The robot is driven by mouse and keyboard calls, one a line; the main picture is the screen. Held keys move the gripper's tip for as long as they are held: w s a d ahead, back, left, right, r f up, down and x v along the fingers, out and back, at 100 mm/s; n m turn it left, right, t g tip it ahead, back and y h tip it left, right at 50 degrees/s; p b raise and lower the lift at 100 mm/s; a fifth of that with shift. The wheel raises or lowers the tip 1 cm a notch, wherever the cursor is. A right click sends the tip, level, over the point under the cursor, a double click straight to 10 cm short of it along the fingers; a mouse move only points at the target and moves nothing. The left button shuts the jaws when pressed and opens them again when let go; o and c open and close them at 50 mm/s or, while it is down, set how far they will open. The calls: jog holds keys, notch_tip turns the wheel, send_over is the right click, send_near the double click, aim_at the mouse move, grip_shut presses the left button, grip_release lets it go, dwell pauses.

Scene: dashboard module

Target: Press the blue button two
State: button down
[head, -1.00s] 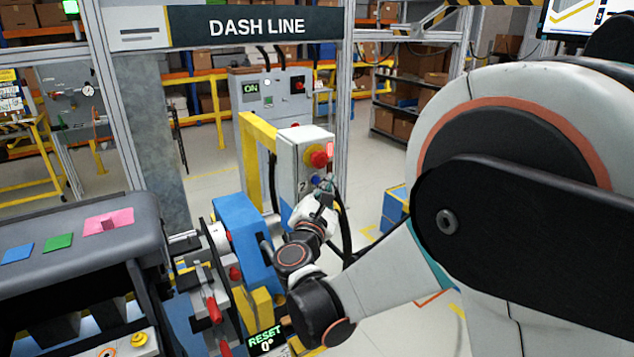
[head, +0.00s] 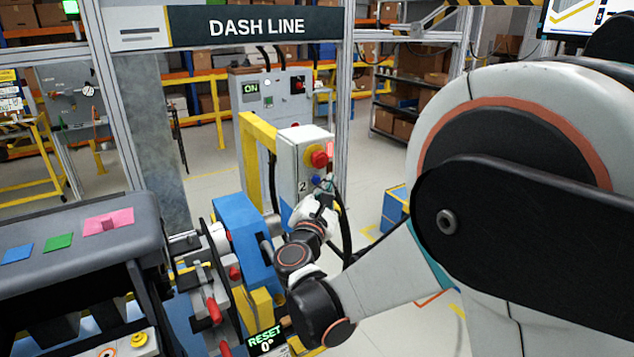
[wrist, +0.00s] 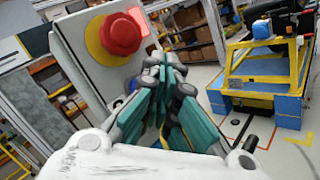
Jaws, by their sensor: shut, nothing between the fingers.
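The blue button (head: 316,179) sits low on the front of a white control box, beside a label with a 2. My gripper (head: 327,183) is at the box's lower front, very close to the button. In the head view I cannot tell whether the fingertips touch it. In the wrist view my gripper (wrist: 165,62) is shut with its teal and grey fingers together and nothing between them.
A red mushroom button on a yellow collar (head: 319,156) sits above the blue button, with a lit red lamp (head: 330,149) beside it. A yellow post (head: 252,160) stands left of the box. Blue and grey machinery (head: 238,225) with red handles lies below left.

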jog(key=shift+w+a, duration=0.2)
jog(key=shift+w, duration=0.15)
jog(key=shift+w+a, duration=0.25)
jog(key=shift+w, duration=0.1)
dwell(1.0)
jog(key=shift+s+b, duration=0.1)
jog(key=shift+b, duration=0.2)
jog(key=shift+s+d, duration=0.45)
jog(key=shift+s, duration=0.15)
jog(key=shift+s+d, duration=0.1)
jog(key=shift+s, duration=0.05)
jog(key=s+d, duration=0.1)
jog(key=s, duration=0.1)
jog(key=s+d, duration=0.1)
jog(key=s, duration=0.1)
jog(key=shift+d+b, duration=0.35)
jog(key=shift+b, duration=0.05)
dwell(0.4)
